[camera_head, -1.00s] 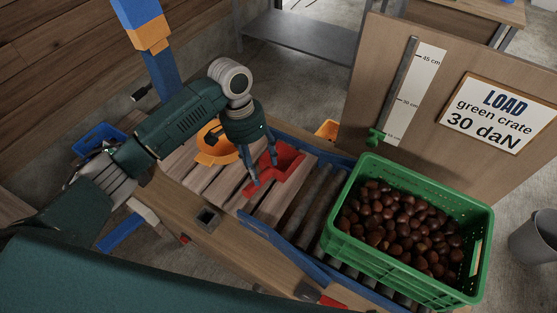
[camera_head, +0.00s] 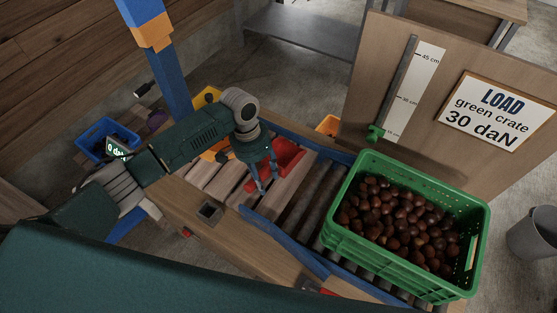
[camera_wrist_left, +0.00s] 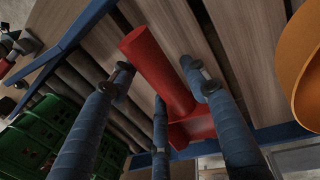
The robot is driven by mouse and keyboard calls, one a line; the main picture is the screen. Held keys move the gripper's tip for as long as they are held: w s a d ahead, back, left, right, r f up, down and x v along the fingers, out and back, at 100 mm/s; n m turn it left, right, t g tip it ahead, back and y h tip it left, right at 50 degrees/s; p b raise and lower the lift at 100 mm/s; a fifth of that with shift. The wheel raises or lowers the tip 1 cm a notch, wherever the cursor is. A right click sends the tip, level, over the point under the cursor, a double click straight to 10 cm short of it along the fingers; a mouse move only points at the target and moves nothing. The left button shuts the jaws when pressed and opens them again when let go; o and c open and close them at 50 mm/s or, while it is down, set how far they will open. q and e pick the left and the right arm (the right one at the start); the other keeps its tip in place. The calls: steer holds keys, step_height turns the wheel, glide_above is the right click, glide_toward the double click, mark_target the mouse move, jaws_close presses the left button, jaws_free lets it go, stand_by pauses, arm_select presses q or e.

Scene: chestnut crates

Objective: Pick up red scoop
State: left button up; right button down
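The red scoop (camera_head: 289,153) lies on the wooden slats, partly hidden behind my left gripper in the head view. In the left wrist view its round handle (camera_wrist_left: 156,68) points toward the upper left, and its pan is at the lower end. My left gripper (camera_head: 268,185) points down at the scoop. In the left wrist view its fingers (camera_wrist_left: 157,72) are spread, with one on each side of the handle and a third below. They look open, with gaps beside the handle; I cannot tell whether any finger touches it. My right gripper is not in view.
A green crate (camera_head: 349,238) of chestnuts stands on the rollers at right. An orange round item (camera_wrist_left: 301,66) lies beside the scoop. A blue bin (camera_head: 97,131) is at far left. A wooden board (camera_head: 425,80) with a sign stands behind the crate.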

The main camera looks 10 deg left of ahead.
arm_select(q)
jaws_close()
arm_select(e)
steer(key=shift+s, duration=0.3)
arm_select(q)
steer(key=shift+r, duration=0.2)
